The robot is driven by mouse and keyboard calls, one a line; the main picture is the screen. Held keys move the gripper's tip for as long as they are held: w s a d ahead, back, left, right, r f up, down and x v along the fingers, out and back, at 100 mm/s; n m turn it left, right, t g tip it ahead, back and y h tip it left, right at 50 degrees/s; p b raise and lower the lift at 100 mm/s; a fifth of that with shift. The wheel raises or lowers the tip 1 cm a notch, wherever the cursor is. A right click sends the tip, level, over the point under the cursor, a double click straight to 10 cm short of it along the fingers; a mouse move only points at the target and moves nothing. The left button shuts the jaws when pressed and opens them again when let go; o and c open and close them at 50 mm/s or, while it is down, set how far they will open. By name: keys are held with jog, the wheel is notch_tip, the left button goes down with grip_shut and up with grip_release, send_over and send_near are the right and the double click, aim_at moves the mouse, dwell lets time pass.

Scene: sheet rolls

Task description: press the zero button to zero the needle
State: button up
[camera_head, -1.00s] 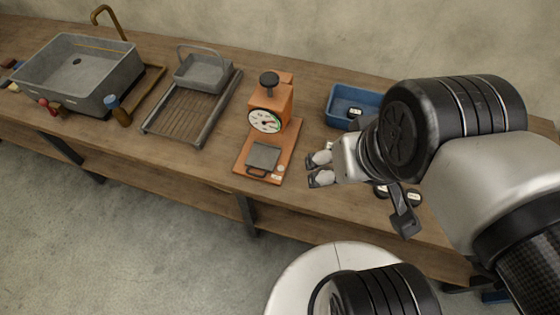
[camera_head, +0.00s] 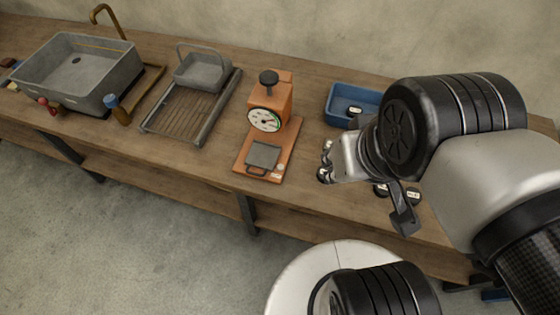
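An orange scale (camera_head: 284,105) stands on the workbench, with a black knob (camera_head: 268,77) on top and a round white dial (camera_head: 265,120) on its front. The dial has a coloured mark, but the needle's exact reading is too small to tell. A grey plate with a handle (camera_head: 263,154) lies on the orange base. A small pale round spot (camera_head: 281,167), perhaps the zero button, and a white label (camera_head: 277,177) are at the base's right front corner. My gripper (camera_head: 324,161) is right of the base, fingers spread and empty, apart from the scale.
A blue bin (camera_head: 343,92) holding a black labelled item is behind my gripper. More black labelled pieces (camera_head: 412,193) lie beneath my arm. A grey basket (camera_head: 204,71) and slatted rack (camera_head: 185,113) are left of the scale, with a sink (camera_head: 75,75) farther left.

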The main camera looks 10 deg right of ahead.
grip_shut()
dwell(1.3)
